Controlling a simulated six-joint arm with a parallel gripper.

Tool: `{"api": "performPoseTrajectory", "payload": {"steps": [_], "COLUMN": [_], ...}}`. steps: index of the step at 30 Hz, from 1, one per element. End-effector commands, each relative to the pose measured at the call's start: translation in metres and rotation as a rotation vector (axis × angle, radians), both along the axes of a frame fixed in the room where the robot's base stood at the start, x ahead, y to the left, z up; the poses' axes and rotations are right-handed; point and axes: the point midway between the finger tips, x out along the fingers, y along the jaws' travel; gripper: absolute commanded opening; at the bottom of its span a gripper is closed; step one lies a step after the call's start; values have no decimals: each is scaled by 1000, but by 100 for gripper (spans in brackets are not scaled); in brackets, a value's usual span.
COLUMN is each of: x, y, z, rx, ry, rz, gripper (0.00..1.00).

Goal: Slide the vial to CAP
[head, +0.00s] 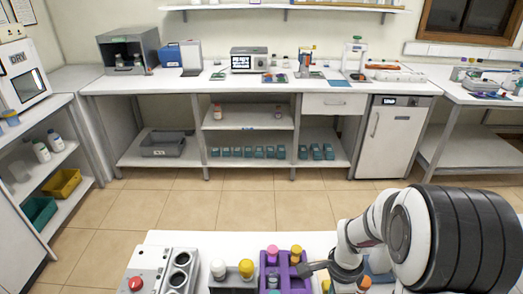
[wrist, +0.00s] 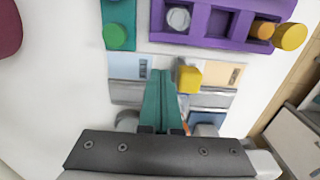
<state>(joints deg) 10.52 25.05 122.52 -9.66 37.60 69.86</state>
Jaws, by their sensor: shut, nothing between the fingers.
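In the wrist view a vial with a square yellow cap (wrist: 188,77) stands on a flat fixture between a blue-labelled panel (wrist: 128,68) at left and a beige-labelled panel (wrist: 222,73) at right. The panel lettering is too small to read. My gripper (wrist: 160,76) is shut and empty, its green fingers just left of the yellow cap. I cannot tell whether they touch it. In the head view my gripper (head: 305,268) is beside the purple rack (head: 284,263). The vial's body is hidden below its cap.
A green-capped item (wrist: 116,36) is at upper left. The head view shows a grey block with round holes (head: 180,259) at left.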

Motion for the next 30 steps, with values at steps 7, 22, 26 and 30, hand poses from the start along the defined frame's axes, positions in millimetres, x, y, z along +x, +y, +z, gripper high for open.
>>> {"api": "performPoseTrajectory", "payload": {"steps": [7,22,26,30], "x": [0,19,25,33], "y": [0,0,0,0], "z": [-2,-2,-2,-2], "rx": [0,0,0,0], "ry": [0,0,1,0], "rz": [0,1,1,1], "gripper": [0,0,0,0]}}
